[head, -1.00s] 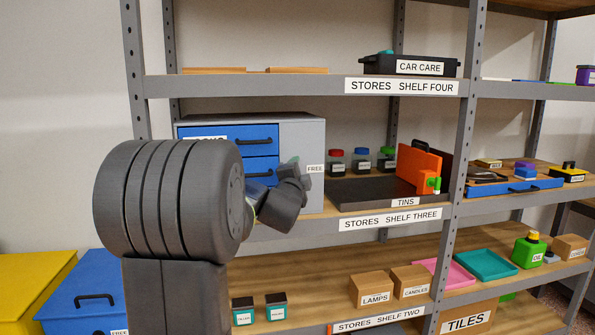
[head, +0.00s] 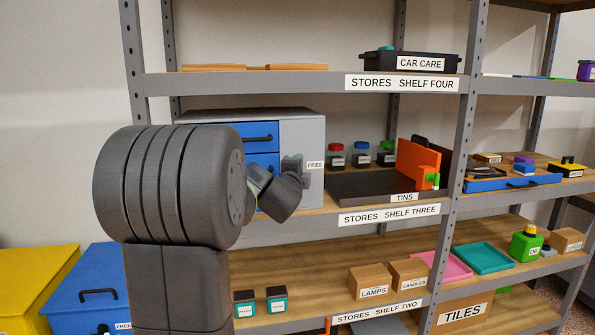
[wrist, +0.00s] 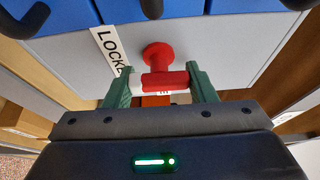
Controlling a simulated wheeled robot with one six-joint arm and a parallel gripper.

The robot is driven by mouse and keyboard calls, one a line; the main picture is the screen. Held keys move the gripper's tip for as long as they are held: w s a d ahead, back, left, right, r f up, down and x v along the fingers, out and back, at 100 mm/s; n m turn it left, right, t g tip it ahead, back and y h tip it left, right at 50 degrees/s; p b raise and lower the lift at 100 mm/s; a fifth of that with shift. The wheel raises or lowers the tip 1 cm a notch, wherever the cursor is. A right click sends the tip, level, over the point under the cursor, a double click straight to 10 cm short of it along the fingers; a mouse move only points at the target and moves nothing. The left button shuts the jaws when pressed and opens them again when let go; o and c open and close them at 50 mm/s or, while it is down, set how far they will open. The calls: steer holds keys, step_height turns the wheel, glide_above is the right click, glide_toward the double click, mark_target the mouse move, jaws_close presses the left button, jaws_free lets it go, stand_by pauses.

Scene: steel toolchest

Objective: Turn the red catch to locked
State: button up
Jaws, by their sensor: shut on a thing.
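The grey toolchest (head: 303,130) with blue drawers (head: 250,134) stands on shelf three. The red catch shows in the wrist view, with a round red knob (wrist: 158,56) on the grey panel and a red bar (wrist: 165,80) that has a white end. My gripper (wrist: 161,82) has its green fingers on either side of the bar, shut on it. In the head view my gripper (head: 293,168) is at the chest's right panel and hides the catch. A label starting "LOCKE" (wrist: 110,50) is left of the knob in the wrist view. A "FREE" label (head: 315,165) is on the right panel.
Drawer handles (wrist: 150,8) are close above the catch in the wrist view. A dark tray (head: 365,187) and an orange upright piece (head: 415,165) stand right of the chest. Shelf four (head: 300,84) is above it, and a grey rack post (head: 467,130) is further right.

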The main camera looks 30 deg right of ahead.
steer(key=o, duration=1)
steer(key=shift+s, duration=0.1)
steer(key=v, duration=1.3)
steer(key=shift+s+a, duration=0.25)
steer(key=shift+s, duration=0.05)
steer(key=shift+w+d, duration=0.1)
steer(key=x, duration=1.3)
steer(key=shift+w+d, duration=0.2)
steer(key=shift+w, duration=0.1)
